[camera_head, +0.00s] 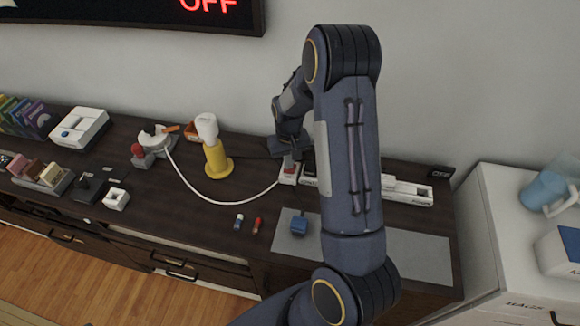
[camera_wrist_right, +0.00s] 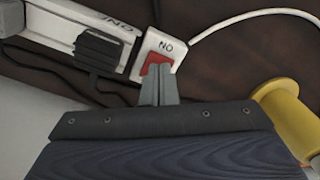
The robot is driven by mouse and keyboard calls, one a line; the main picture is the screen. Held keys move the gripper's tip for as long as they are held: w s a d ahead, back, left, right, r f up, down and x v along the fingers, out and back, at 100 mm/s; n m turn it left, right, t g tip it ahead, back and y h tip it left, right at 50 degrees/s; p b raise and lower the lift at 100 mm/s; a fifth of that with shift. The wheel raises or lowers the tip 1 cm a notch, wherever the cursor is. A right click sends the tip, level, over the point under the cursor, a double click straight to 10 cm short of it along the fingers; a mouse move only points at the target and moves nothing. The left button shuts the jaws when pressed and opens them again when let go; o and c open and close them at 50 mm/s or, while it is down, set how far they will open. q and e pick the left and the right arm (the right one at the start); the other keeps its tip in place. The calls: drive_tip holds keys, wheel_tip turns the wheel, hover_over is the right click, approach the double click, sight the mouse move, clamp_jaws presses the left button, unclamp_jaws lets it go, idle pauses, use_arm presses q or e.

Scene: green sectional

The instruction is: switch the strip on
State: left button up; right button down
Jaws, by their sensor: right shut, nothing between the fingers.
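The white power strip (camera_head: 405,190) lies along the back of the dark cabinet top, partly hidden behind my right arm. In the right wrist view the strip (camera_wrist_right: 52,22) runs to the upper left. Its end carries a red switch (camera_wrist_right: 157,60) beside an upside-down "ON" label. My right gripper (camera_wrist_right: 158,75) is shut and empty, its fingertips at the red switch and overlapping its lower part; I cannot tell whether they press it. In the head view the right gripper (camera_head: 290,160) points down over the strip's left end. My left gripper is not in view.
A black plug (camera_wrist_right: 100,48) sits in the strip. A white cord (camera_head: 235,203) curves away leftward. A yellow stand with a white top (camera_head: 215,160) is close by on the left. A wall display (camera_head: 208,5) reads OFF in red.

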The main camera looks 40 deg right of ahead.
drive_tip(key=shift+f+b, duration=0.8)
drive_tip(key=shift+f, duration=0.15)
idle(0.5)
drive_tip(key=shift+r+p, duration=0.4)
drive_tip(key=shift+r, duration=0.1)
drive_tip(key=shift+r+p, duration=2)
drive_tip(key=shift+r, duration=1)
